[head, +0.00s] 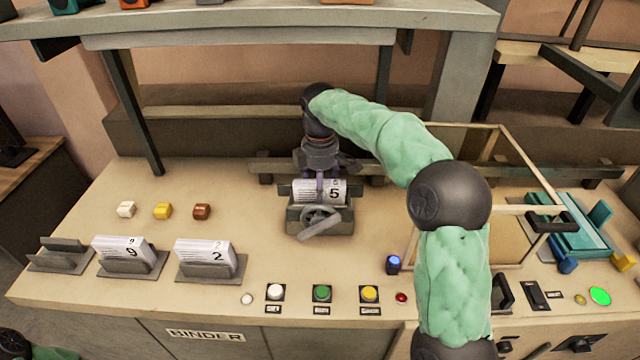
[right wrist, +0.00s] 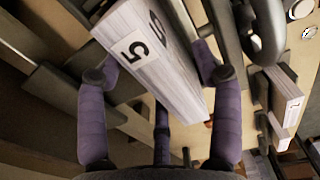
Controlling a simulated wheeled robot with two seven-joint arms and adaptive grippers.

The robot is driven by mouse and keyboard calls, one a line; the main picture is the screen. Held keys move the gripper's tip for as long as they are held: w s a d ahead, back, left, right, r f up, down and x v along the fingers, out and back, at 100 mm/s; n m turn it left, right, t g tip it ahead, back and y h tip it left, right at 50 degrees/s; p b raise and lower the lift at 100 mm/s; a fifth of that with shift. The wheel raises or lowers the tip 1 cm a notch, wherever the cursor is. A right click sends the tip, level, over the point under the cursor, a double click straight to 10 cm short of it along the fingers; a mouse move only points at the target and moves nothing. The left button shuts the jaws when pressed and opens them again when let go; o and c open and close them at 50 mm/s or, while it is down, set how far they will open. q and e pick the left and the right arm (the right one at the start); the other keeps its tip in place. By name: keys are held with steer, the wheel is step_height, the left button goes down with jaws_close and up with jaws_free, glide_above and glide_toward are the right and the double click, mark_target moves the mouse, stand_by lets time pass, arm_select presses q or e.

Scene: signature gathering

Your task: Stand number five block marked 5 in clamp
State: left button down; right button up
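The number five block (head: 334,188) is a white paper-like stack marked 5 on its front and top. It is at the grey clamp (head: 318,216) with a wheel, mid-table; its lower part is hidden by the clamp's front, and whether it rests on the base cannot be told. My right gripper (head: 321,180) is above the clamp, with purple fingers on both sides of the block. In the right wrist view the block (right wrist: 150,60) lies between the inward-bent fingers, which appear closed on it. My left gripper is not in view.
Blocks marked 9 (head: 122,250) and 2 (head: 203,253) stand in holders at left, beside an empty holder (head: 60,262). Several buttons line the front edge. Small white, yellow and brown pieces lie behind the holders. A framed panel (head: 510,140) stands at right.

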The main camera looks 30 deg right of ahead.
steer(key=shift+r, duration=0.1)
step_height(320, 180, up, 7)
steer(key=shift+f+p, duration=0.1)
steer(key=shift+p, duration=1)
steer(key=shift+r, duration=0.4)
